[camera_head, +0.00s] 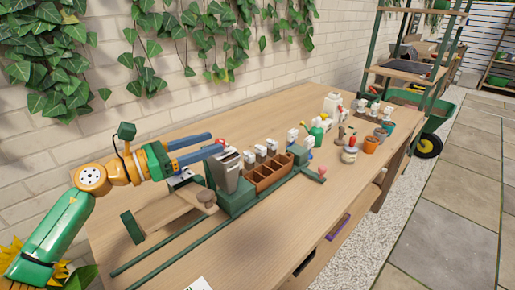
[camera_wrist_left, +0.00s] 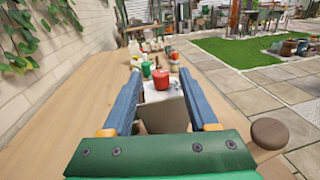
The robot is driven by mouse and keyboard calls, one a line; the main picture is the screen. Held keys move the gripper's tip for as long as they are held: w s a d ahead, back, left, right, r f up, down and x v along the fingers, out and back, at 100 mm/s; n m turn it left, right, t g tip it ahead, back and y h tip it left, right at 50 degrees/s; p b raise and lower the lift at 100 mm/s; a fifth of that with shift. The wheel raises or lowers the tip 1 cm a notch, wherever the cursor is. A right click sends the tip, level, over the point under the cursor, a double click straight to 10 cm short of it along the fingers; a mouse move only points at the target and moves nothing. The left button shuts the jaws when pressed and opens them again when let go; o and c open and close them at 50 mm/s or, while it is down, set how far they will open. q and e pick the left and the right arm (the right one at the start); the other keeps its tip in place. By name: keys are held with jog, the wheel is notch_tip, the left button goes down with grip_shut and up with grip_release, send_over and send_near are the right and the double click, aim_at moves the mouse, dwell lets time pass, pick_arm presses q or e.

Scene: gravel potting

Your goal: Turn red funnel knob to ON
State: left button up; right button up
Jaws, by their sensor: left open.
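The red funnel knob (camera_head: 220,141) sits at the top of a grey metal funnel (camera_head: 229,172) on a green base. I cannot tell whether either finger touches the knob. Its ON marking is too small to read. My right gripper is not in view.
A wooden compartment box (camera_head: 265,180) stands right of the funnel, with several small white-topped containers behind it. Green rails (camera_head: 170,249) run along the table front. The table's (camera_head: 300,225) front right is clear.

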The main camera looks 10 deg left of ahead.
pick_arm(q)
jog(key=x, duration=0.2)
jog(key=p+x, duration=0.1)
jog(key=x, duration=0.1)
jog(key=p+x, duration=0.1)
jog(key=x, duration=0.1)
jog(key=shift+d+f, duration=0.1)
jog(key=shift+f, duration=0.2)
jog(key=shift+w+d+f, duration=0.15)
jog(key=shift+w+d, duration=0.1)
jog(key=shift+w, duration=0.05)
grip_shut()
jog(key=shift+p, duration=0.3)
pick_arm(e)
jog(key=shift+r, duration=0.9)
